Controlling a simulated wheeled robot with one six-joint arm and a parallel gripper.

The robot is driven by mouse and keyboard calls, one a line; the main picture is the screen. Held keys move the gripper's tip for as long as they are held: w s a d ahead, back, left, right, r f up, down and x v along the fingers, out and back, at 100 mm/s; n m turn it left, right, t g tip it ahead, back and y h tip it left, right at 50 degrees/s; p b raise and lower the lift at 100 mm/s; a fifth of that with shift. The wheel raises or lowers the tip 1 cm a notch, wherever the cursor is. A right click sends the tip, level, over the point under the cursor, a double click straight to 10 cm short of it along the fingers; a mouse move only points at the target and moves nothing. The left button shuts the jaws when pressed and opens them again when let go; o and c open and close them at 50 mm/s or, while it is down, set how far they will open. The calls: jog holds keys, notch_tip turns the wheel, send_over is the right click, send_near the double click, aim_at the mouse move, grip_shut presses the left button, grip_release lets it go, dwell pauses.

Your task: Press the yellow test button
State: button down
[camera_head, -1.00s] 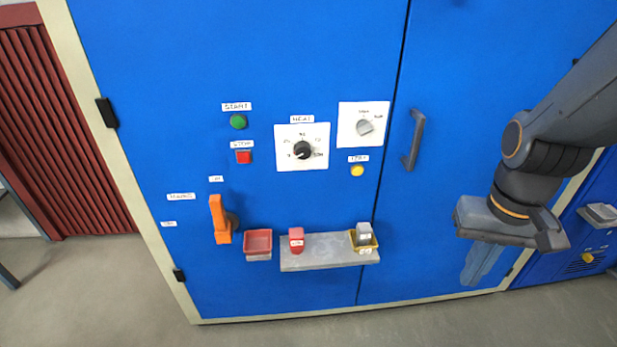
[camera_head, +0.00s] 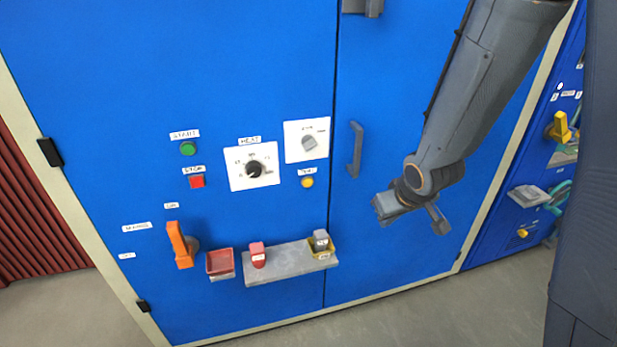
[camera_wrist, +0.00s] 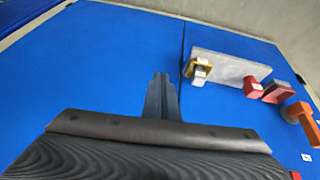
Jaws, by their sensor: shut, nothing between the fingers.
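The round yellow test button (camera_head: 307,182) sits on the blue cabinet front, under a small white label and below the white panel with a grey knob (camera_head: 309,143). My gripper (camera_head: 402,207) is to the right of the button and slightly lower, in front of the right-hand door and apart from the button. In the wrist view my gripper's fingers (camera_wrist: 161,95) are shut together and empty, over bare blue cabinet surface. The yellow button does not show in the wrist view.
A grey door handle (camera_head: 355,150) stands out between the button and my gripper. Left are the heat dial (camera_head: 254,171), green button (camera_head: 188,148), red button (camera_head: 197,181) and orange lever (camera_head: 180,245). Below are a red tray (camera_head: 220,263) and a grey shelf (camera_head: 290,264) bearing small blocks.

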aim_at(308, 182)
jog(key=w+a+r+n+t+y+p, duration=0.1)
jog(key=a+n+y+p, duration=0.3)
jog(key=a+y, duration=0.5)
jog(key=a, duration=0.5)
jog(key=shift+w+a+t, duration=0.3)
jog(key=shift+w, duration=0.05)
jog(key=shift+w, duration=0.1)
jog(key=w+a+b, duration=0.1)
jog(key=w+a, duration=0.1)
jog(key=w, duration=0.6)
jog(key=shift+w+a+b, duration=0.15)
jog(key=shift+a+b, duration=0.05)
jog(key=shift+b, duration=0.1)
jog(key=shift+w, duration=0.1)
dwell(0.9)
jog(key=shift+w+a, duration=0.1)
jog(key=shift+w, duration=0.2)
